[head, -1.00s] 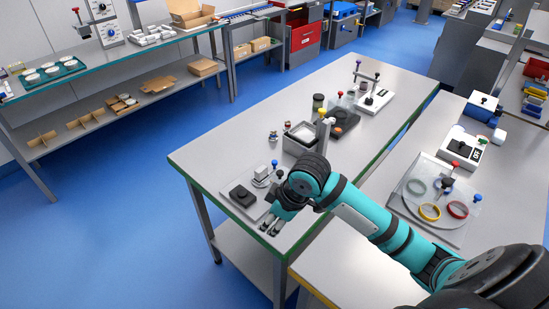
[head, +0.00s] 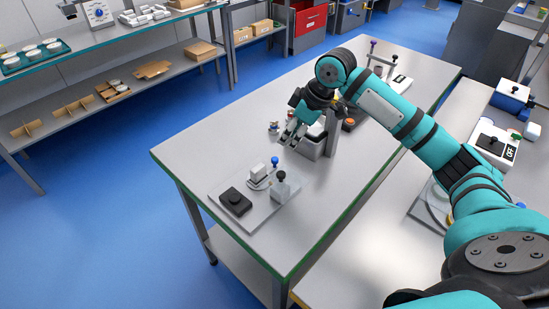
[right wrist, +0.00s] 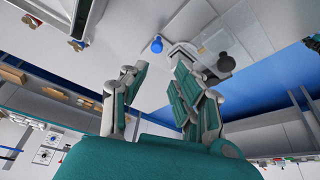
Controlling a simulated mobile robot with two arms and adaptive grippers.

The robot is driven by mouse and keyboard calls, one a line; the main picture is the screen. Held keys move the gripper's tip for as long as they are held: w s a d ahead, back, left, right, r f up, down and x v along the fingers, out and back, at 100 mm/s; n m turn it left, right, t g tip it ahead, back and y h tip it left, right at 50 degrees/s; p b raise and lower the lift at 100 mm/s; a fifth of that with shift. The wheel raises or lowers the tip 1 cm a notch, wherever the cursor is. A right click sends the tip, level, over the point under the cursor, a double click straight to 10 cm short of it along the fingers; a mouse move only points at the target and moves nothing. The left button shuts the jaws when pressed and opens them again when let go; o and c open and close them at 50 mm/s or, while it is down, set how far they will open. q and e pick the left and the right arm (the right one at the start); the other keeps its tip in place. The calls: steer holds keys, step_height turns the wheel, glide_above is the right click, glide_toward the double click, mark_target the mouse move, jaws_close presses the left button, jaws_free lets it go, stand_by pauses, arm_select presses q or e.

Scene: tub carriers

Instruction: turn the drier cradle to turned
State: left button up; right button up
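What appears to be the drier cradle is a small white block (head: 257,173) on a grey board near the table's front left corner. A lever with a blue knob (head: 275,161) stands beside it; the knob also shows in the right wrist view (right wrist: 156,45). A grey block with a black knob (head: 281,186) and a black box (head: 236,202) share the board (head: 252,212). My right gripper (head: 291,142) is behind the blue knob, above the table, apart from it. Its fingers (right wrist: 155,78) are spread, with nothing between them. My left gripper is out of view.
Small coloured-knob items (head: 273,128) stand left of the tub. The table (head: 210,148) is bare at its left and along its right front.

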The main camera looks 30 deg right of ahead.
glide_above(275, 158)
steer(key=s+d, duration=0.2)
step_height(275, 158, down, 4)
steer(key=x, duration=0.2)
steer(key=p+x, duration=0.1)
steer(key=x, duration=0.2)
steer(key=shift+s+a, duration=0.1)
steer(key=shift+s, duration=0.1)
steer(key=shift+x, duration=1.1)
steer(key=shift+w+f, duration=0.1)
steer(key=shift+f, duration=0.2)
steer(key=shift+a+f, duration=0.1)
steer(key=c, duration=0.5)
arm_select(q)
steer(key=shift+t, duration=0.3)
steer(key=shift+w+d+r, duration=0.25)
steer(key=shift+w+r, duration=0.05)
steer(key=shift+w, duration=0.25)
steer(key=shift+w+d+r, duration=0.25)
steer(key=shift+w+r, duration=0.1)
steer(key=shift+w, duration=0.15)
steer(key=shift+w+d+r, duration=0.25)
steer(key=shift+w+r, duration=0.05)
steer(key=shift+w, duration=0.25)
arm_select(e)
jaws_close()
